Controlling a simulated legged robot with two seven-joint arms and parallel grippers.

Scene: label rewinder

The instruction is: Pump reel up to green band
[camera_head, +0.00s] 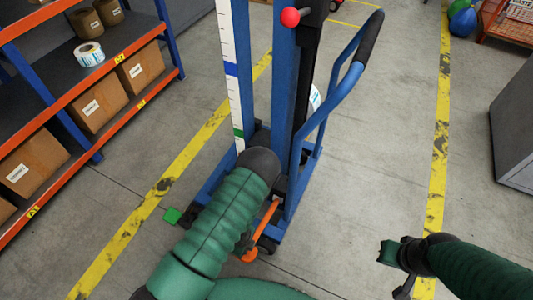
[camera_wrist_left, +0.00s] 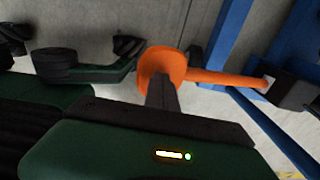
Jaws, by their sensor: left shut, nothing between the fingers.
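A blue lift (camera_head: 284,60) stands upright in the middle of the head view. Its white scale (camera_head: 227,50) has a blue band (camera_head: 231,69) and a lower green band (camera_head: 239,133). An orange pedal lever (camera_head: 262,228) sits low at its base, partly covered by my left arm. In the left wrist view the lever's round orange pad (camera_wrist_left: 163,67) lies at the tip of my left gripper (camera_wrist_left: 160,92). The gripper is shut and empty; I cannot tell whether it touches the pad. A white-and-blue reel (camera_head: 315,98) is mostly hidden behind the mast. My right gripper (camera_head: 394,270) is open and empty above the floor.
A shelf (camera_head: 108,67) with boxes and a label roll (camera_head: 89,54) stands at the left. The lift has a curved handle (camera_head: 352,75) and a red knob (camera_head: 290,17). A green piece (camera_head: 172,215) is by its base. A grey cabinet (camera_head: 515,130) is at right.

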